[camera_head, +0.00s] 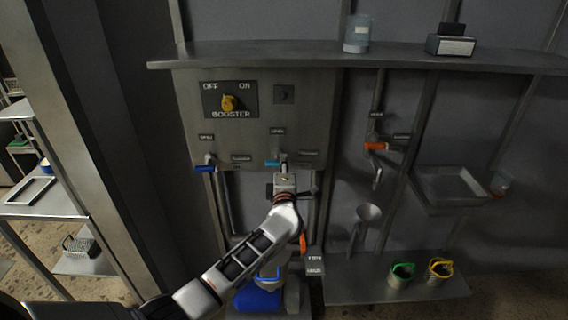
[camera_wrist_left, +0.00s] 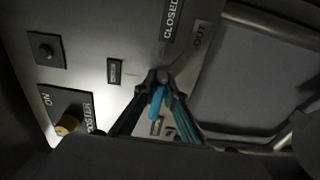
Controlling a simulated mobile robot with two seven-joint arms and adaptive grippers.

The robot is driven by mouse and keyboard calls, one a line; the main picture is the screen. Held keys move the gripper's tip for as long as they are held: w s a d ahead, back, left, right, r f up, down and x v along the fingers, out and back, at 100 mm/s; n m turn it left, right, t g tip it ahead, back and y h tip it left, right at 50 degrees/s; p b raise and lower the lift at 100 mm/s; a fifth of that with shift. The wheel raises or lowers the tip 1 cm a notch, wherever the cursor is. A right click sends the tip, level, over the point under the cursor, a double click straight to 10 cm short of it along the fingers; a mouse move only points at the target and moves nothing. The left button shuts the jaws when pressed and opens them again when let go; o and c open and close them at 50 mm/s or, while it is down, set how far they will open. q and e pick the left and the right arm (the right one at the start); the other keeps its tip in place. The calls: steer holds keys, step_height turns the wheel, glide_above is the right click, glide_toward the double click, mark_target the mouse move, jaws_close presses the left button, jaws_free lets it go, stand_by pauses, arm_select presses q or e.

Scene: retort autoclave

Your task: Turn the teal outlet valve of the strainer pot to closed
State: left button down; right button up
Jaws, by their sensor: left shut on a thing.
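The teal outlet valve handle (camera_head: 272,163) shows as a small blue-teal piece at the lower edge of the grey panel, just left of my left gripper (camera_head: 285,168). In the left wrist view, the teal handle (camera_wrist_left: 157,101) lies between the two fingers of my left gripper (camera_wrist_left: 158,77), which converge on it. The gripper is shut on the handle and hides part of it and the valve body. My right gripper is not in view.
A blue-handled valve (camera_head: 205,169) is left of the teal one, and an orange-handled valve (camera_head: 376,146) is to the right. The yellow BOOSTER knob (camera_head: 229,103) is above. A shelf (camera_head: 300,57) overhangs the panel. Green (camera_head: 402,270) and yellow (camera_head: 440,268) pots stand lower right.

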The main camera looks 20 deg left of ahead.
arm_select(q)
steer(key=shift+f, duration=0.25)
steer(key=c, duration=2.1)
jaws_free()
steer(key=shift+r, duration=0.1)
steer(key=v, duration=1.2)
steer(key=shift+r, duration=0.1)
steer(key=shift+s, duration=0.1)
